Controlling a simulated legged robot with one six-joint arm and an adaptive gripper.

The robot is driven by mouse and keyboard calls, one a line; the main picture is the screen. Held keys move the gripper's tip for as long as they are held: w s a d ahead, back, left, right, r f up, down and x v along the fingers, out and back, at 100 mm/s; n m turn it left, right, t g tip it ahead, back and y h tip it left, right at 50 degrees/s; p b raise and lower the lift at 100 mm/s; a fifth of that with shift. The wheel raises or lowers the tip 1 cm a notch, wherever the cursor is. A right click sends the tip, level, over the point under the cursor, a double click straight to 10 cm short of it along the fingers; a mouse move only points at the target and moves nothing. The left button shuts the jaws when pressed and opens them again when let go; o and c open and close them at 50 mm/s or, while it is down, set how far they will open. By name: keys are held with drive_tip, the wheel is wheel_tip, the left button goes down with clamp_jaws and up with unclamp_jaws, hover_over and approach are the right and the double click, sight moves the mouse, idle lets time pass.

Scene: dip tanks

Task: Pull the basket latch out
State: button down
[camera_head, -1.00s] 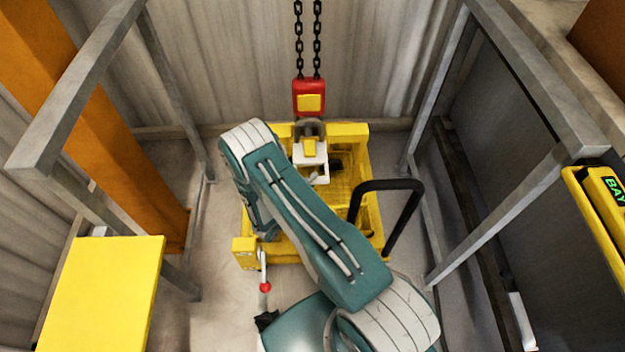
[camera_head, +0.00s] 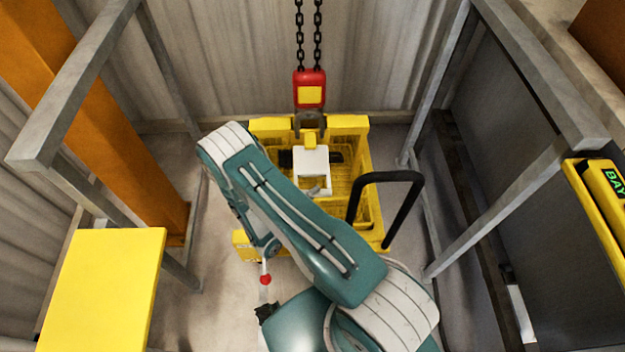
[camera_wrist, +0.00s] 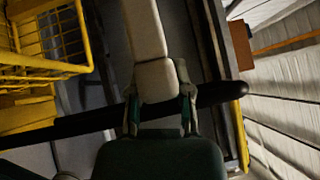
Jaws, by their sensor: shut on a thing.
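The yellow basket (camera_head: 357,160) stands on the floor under the hoist and shows in part at the upper left of the wrist view (camera_wrist: 38,72). The basket latch (camera_head: 311,160) appears as a white block with a small looped handle on the basket's near side of the hook. My gripper (camera_wrist: 160,98) is shut on a pale piece (camera_wrist: 157,80) that seems to be the latch handle, with one finger on each side. In the head view my own arm hides the gripper and part of the basket.
A red hook block (camera_head: 309,88) hangs on chains above the basket. A black loop handle (camera_head: 408,178) rises right of my arm. A red-knobbed lever (camera_head: 265,279) is at the basket's front left. Grey frames (camera_head: 75,85) stand on both sides.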

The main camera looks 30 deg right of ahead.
drive_tip(key=shift+s+f, duration=0.15)
drive_tip(key=shift+s, duration=0.05)
drive_tip(key=c, duration=0.5)
unclamp_jaws()
drive_tip(key=shift+d, duration=0.1)
drive_tip(key=shift+c, duration=0.2)
drive_tip(key=v, duration=1.2)
drive_tip(key=shift+w, duration=0.15)
